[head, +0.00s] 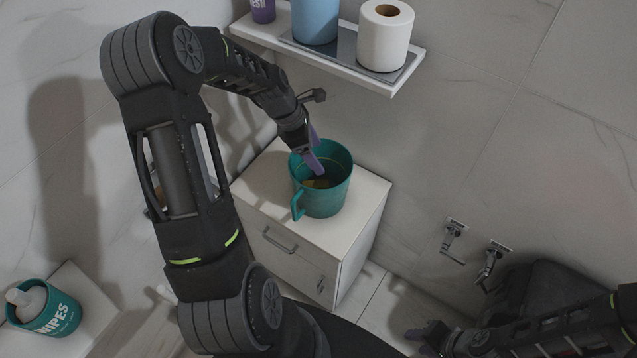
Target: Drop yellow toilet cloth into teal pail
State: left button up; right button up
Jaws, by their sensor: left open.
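The teal pail (334,200) stands upright on a white cabinet, its handle toward the lower left. My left gripper (315,160) is open, pointing down with its purple fingers at the pail's mouth and one fingertip inside the rim. A small dull-yellow patch (316,184) shows inside the pail below the fingers; it looks like the yellow cloth, mostly hidden by the pail wall and shadow. My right gripper (428,334) is low at the bottom right, away from the pail; its jaw opening is unclear.
The white cabinet (268,190) has free top space around the pail. A wall shelf (408,72) above holds a toilet roll (384,38), a blue container (315,18) and a purple item (263,10). A wipes tub (45,310) stands at lower left. Wall taps (453,238) are at right.

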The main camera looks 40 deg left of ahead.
pick_arm(q)
jog(key=v, duration=0.7)
jog(key=shift+r+b, duration=0.2)
jog(key=shift+b, duration=0.2)
jog(key=shift+s, duration=0.1)
dwell(0.6)
